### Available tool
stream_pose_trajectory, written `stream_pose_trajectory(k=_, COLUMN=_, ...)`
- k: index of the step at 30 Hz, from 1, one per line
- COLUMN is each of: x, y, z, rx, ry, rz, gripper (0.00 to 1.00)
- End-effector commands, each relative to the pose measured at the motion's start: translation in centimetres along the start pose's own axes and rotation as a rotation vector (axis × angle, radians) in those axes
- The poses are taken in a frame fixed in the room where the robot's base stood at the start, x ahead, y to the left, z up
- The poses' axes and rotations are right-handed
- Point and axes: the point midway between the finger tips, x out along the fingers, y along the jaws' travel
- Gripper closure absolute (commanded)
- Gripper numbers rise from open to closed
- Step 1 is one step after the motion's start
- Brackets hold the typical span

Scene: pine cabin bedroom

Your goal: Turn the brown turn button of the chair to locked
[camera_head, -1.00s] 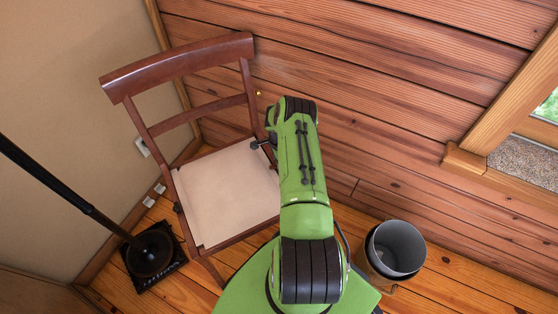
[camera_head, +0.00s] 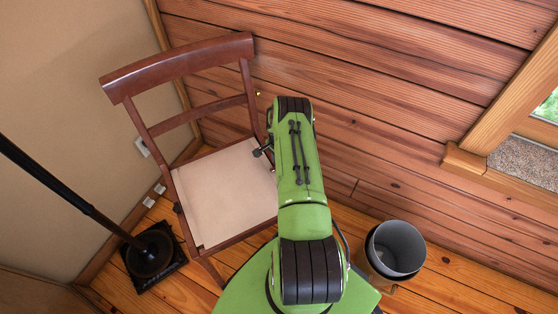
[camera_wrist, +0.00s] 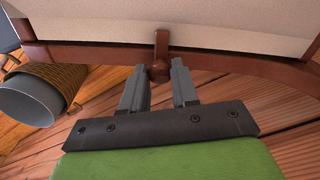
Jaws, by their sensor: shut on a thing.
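The brown wooden chair (camera_head: 180,66) has a cream seat (camera_head: 226,192) and stands left of my arm in the head view. In the wrist view, the brown turn button (camera_wrist: 161,44) is a small bar with a round end, at the chair's brown rail (camera_wrist: 230,61). It points up in the picture, across the rail and over the cream panel (camera_wrist: 240,16). My gripper (camera_wrist: 159,76) is shut on the button's round end, with one grey finger on each side. In the head view my arm hides the button and the fingers.
A grey bin (camera_head: 397,248) stands on the floor right of my arm; it also shows in the wrist view (camera_wrist: 30,100). A black pole stand (camera_head: 152,254) is left of the chair. The plank wall (camera_head: 370,80) is close behind my arm.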

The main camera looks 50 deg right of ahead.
Motion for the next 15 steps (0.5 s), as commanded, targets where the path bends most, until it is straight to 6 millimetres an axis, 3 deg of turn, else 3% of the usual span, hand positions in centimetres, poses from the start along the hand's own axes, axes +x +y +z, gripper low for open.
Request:
stream_pose_trajectory(k=5, x=-0.15, y=-0.15, z=-0.34, rx=0.002, ry=0.009, rz=-0.006, gripper=1.00)
stream_pose_trajectory(k=6, x=-0.16, y=-0.16, z=-0.35, rx=0.002, ry=0.009, rz=-0.006, gripper=0.70)
stream_pose_trajectory(k=11, x=-0.11, y=-0.11, z=-0.23, rx=0.002, ry=0.006, rz=-0.004, gripper=0.46)
stream_pose_trajectory(k=15, x=-0.08, y=-0.08, z=-0.15, rx=0.002, ry=0.004, rz=-0.003, gripper=0.46)
